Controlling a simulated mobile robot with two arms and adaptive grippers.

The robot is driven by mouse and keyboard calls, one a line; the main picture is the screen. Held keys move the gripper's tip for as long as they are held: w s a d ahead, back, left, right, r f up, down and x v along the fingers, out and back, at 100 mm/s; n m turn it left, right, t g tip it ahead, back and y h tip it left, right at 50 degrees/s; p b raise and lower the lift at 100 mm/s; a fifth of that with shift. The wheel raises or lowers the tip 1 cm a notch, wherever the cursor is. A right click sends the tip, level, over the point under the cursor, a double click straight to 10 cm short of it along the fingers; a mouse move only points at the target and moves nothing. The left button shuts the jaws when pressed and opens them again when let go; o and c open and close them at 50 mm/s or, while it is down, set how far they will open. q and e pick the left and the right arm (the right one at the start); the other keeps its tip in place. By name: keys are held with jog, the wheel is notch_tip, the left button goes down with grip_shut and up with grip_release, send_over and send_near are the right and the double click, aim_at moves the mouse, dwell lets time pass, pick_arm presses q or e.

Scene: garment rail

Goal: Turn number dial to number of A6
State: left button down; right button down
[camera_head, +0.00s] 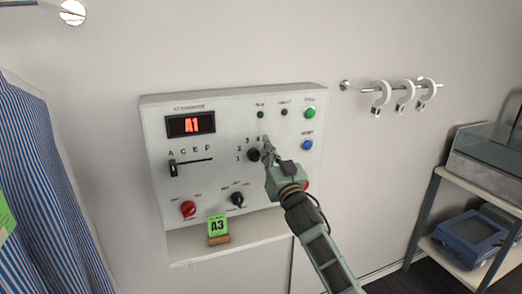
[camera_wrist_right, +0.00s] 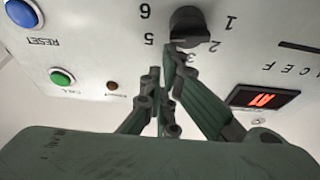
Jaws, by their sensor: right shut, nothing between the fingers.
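The number dial (camera_head: 254,155) is a black knob on the white wall panel (camera_head: 300,180), ringed by printed digits. It also shows in the wrist view, upside down (camera_wrist_right: 188,22), with 1, 2, 3, 5 and 6 readable around it. Its exact pointer direction is unclear. The display (camera_head: 190,124) reads A1 in red. The letter slider (camera_head: 173,170) stands at A. My right gripper (camera_head: 266,144) is shut and empty, its fingertips (camera_wrist_right: 172,50) close beside the dial; I cannot tell whether they touch. My left gripper is out of view.
Below on the panel are a red knob (camera_head: 188,209) and a black knob (camera_head: 237,199). Green (camera_head: 309,113) and blue (camera_head: 307,145) buttons sit at right. A green A3 card (camera_head: 217,226) stands on the ledge. A striped garment (camera_head: 35,190) hangs left; a shelf stands right.

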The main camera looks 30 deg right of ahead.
jog(key=shift+d+f+m+h, duration=0.2)
jog(key=shift+m+h, duration=0.2)
jog(key=shift+m, duration=0.4)
jog(key=shift+d+f+m+h, duration=0.15)
jog(key=shift+m+h, duration=0.25)
jog(key=shift+m, duration=0.4)
jog(key=shift+r, duration=0.15)
